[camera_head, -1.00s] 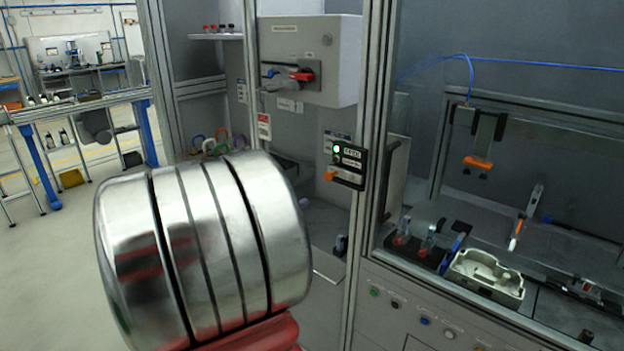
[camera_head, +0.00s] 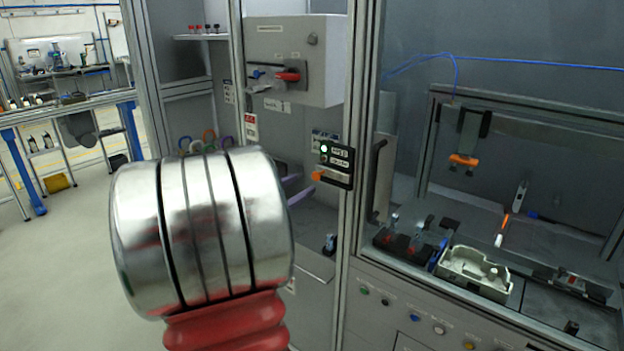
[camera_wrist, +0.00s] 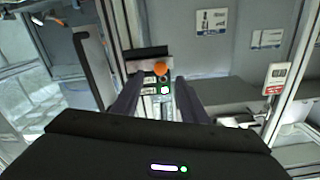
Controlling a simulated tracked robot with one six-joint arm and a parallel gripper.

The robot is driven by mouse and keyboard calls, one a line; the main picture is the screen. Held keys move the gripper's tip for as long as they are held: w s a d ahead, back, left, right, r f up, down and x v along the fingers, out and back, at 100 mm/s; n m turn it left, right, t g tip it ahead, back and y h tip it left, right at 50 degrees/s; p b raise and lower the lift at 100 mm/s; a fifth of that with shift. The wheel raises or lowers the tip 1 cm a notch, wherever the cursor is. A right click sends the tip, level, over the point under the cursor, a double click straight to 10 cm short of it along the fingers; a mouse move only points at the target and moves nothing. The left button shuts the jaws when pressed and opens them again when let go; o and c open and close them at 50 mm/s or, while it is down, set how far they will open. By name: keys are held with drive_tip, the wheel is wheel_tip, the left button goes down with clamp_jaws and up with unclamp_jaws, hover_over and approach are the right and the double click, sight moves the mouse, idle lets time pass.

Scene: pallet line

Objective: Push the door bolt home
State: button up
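The door bolt is a black plate (camera_head: 335,163) with a green light and an orange knob (camera_head: 318,176), on the frame post at the left of the glazed door. In the wrist view the orange knob (camera_wrist: 160,69) appears between the fingertips of my gripper (camera_wrist: 159,80), with the lit plate (camera_wrist: 165,88) just below it. The two dark fingers are apart with nothing held between them. I cannot tell whether they touch the knob or stop short. In the head view my silver and red arm hides most of the gripper; only thin finger edges show left of the knob.
A door handle (camera_head: 376,178) stands right of the bolt. A grey switch box (camera_head: 300,60) with a red rotary handle (camera_head: 288,77) hangs above left. Behind the glass are a pale tray (camera_head: 475,272) and tools. A row of buttons (camera_head: 415,317) lies below. Open floor lies left.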

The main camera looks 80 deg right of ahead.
sight(315, 177)
drive_tip(key=x, duration=0.6)
drive_tip(key=shift+s+d, duration=0.15)
drive_tip(key=shift+d, duration=0.05)
drive_tip(key=shift+c, duration=0.2)
clamp_jaws()
